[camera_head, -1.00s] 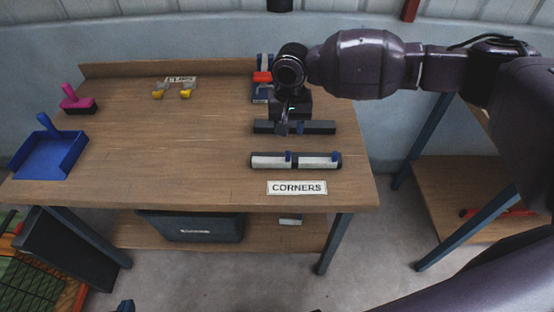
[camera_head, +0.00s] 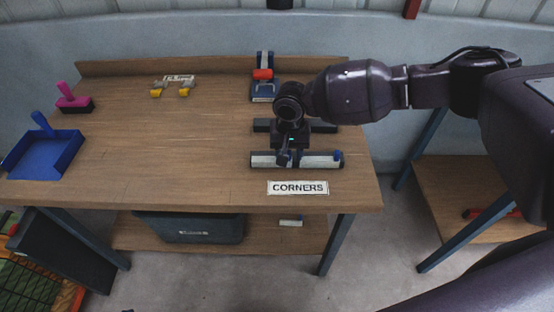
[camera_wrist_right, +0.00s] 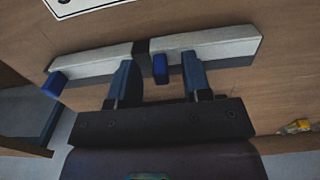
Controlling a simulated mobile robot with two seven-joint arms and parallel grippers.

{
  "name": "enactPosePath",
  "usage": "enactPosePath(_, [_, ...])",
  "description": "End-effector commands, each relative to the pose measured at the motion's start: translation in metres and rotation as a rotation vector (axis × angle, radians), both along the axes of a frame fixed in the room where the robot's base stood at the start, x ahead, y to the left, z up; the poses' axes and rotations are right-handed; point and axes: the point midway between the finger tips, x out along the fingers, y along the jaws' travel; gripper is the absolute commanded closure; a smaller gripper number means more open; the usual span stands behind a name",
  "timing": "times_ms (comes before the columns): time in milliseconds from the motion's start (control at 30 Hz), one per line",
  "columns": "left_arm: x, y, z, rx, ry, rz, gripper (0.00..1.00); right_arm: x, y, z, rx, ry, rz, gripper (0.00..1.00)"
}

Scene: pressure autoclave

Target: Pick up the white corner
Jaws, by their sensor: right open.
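The white corner (camera_head: 323,160) is a long bar with white faces, a dark middle band and blue tabs, lying near the front right of the table. It also shows in the right wrist view (camera_wrist_right: 218,44). My right gripper (camera_head: 288,157) is over the middle of it and hides part of it. In the wrist view its two fingers (camera_wrist_right: 159,62) are apart, at the bar's near edge, with one blue tab between them. Whether they touch the bar I cannot tell. My left gripper is not in view.
A dark bar (camera_head: 262,125) lies just behind, partly hidden by my gripper. A CORNERS label (camera_head: 298,188) lies in front. A blue and red device (camera_head: 264,88) stands farther back. A blue dustpan (camera_head: 45,155) and pink brush (camera_head: 72,100) lie left. The table's middle is clear.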

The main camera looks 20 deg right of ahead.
Motion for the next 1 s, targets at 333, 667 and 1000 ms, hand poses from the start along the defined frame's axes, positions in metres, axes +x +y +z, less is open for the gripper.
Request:
enactPosePath(333, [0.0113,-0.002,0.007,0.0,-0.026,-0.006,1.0,0.0002,0.0001,-0.0054,0.0,-0.001,0.0,0.58])
enactPosePath(667, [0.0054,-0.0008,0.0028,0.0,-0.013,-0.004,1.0,0.0002,0.0,-0.0053,0.0,-0.001,0.0,1.0])
enactPosePath(1000, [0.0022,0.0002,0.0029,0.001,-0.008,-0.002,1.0,0.0004,0.0,0.0018,0.0,-0.002,0.0,1.0])
